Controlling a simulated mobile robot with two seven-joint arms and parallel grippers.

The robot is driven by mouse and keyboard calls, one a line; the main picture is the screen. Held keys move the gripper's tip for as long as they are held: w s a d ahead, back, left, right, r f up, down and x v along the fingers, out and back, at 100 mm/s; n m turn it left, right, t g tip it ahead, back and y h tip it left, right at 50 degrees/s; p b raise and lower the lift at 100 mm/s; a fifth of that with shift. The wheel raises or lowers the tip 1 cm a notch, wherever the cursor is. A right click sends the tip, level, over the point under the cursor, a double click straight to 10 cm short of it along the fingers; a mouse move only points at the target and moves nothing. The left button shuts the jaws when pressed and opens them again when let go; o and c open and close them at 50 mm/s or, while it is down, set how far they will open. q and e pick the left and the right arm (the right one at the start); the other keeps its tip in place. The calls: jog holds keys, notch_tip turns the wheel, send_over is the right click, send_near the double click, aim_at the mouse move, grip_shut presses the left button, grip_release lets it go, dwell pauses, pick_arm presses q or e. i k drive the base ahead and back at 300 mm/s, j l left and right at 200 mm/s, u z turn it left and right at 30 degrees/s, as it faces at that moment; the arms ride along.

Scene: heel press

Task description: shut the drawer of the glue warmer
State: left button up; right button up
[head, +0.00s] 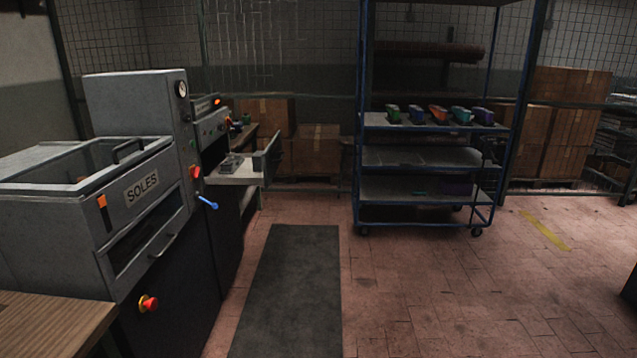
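A grey machine (212,128) with a small lit display, red and green controls stands at the left, beyond the nearer one; it may be the glue warmer, but I can read no label on it. A drawer (240,178) sticks out of its front to the right, pulled open. The drawer's dark front panel (270,157) stands upright at its outer end. Some small grey items (231,163) lie in the drawer, too small to make out. Neither of my grippers is in view.
A nearer grey machine marked SOLES (142,190) has a blue lever (208,202) jutting out. A dark mat (290,285) lies along the machines on clear tiled floor. A blue shelf trolley (428,180) with several colourful shoes stands beyond, near cardboard boxes (316,150).

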aim_at(257, 169)
jog(key=i+u, duration=0.15)
jog(key=i, duration=0.3)
jog(key=i+l+u, duration=0.15)
jog(key=i, duration=0.3)
jog(key=i+l+u, duration=0.15)
jog(key=i, duration=0.3)
jog(key=i+l+u, duration=0.1)
jog(key=i+l, duration=0.15)
jog(key=i, duration=0.2)
jog(key=i+l+u, duration=0.15)
jog(key=i, duration=0.35)
jog(key=i+l+u, duration=0.15)
jog(key=i, duration=0.35)
jog(key=i+l+u, duration=0.15)
jog(key=i+l, duration=0.15)
jog(key=i, duration=0.2)
jog(key=i+l+u, duration=0.15)
jog(key=i+l, duration=0.15)
jog(key=i, duration=0.15)
